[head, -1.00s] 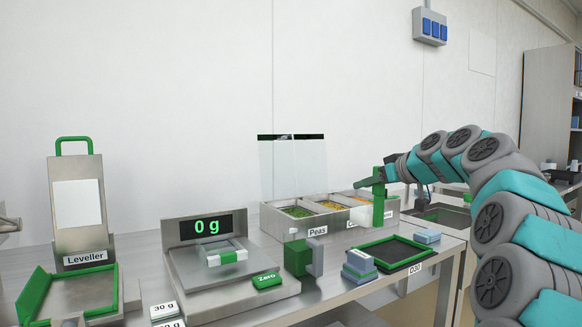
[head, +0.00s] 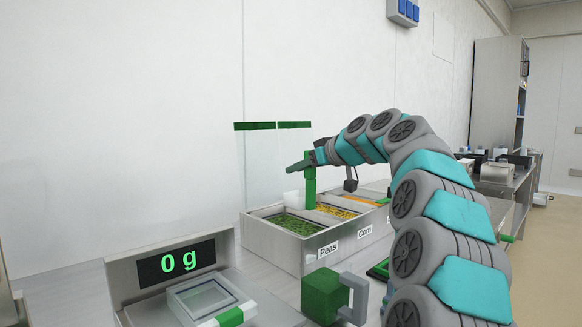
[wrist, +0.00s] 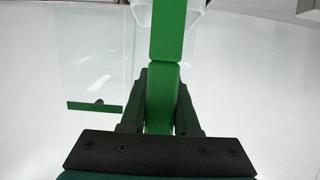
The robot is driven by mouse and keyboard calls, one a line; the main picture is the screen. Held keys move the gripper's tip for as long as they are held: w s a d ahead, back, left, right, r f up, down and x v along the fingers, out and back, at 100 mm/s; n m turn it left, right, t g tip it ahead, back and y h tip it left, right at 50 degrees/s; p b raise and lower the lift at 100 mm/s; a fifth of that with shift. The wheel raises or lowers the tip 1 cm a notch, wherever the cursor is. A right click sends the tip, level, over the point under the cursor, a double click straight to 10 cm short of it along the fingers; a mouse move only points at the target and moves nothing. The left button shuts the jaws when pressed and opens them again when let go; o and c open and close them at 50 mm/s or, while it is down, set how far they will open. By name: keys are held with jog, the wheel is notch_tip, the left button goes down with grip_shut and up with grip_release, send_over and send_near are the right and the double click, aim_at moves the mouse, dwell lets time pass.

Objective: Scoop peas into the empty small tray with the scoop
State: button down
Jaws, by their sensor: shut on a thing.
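My gripper (wrist: 161,100) is shut on the green handle of the scoop (head: 309,182), which hangs upright over the bins; the handle also fills the middle of the wrist view (wrist: 168,35). A whitish scoop end shows at the top of the wrist view. The peas (head: 291,224) lie in the left compartment of the metal bin, labelled Peas. The scoop is above and to the right of the peas, apart from them as far as I can tell. The small tray (head: 203,296) sits on the scale, whose display (head: 177,263) reads 0 g; it looks empty.
Corn (head: 332,211) is in the compartment right of the peas. A clear guard with green edges (head: 273,126) stands behind the bin. A green block with a grey handle (head: 325,294) stands in front, between scale and bin.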

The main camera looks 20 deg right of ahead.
jog(key=shift+s+f+b, duration=0.1)
jog(key=shift+f+b, duration=0.85)
jog(key=shift+f, duration=1)
notch_tip(320, 180, down, 8)
jog(key=b, duration=0.7)
jog(key=shift+b, duration=0.35)
jog(key=shift+r+p, duration=3.45)
jog(key=shift+r, duration=2.1)
